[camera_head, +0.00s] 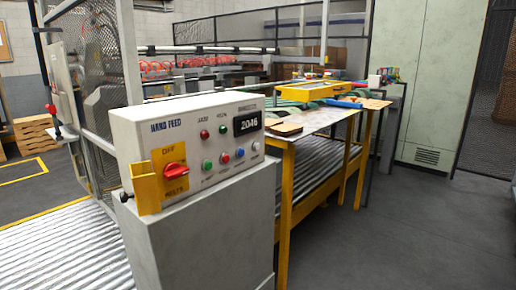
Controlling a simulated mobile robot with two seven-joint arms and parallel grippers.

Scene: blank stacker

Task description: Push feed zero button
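A white control box (160,108) stands on a grey pedestal (215,225) left of the middle of the head view. Its face reads "HAND FEED", and its display (247,123) shows 2046. A lower row holds a green button (207,165), a red button (224,157), a blue button (240,152) and a pale button (255,146). Their labels are too small to read, so I cannot tell which is feed zero. A red rotary switch (175,170) sits on a yellow plate marked "OFF". Neither of my grippers is in view.
A yellow-legged table (330,118) with tools and a yellow tray stands right of the box, above a roller conveyor (315,170). Another roller bed (65,250) lies at the lower left beside a mesh guard (90,60). The grey floor (420,230) at right is clear.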

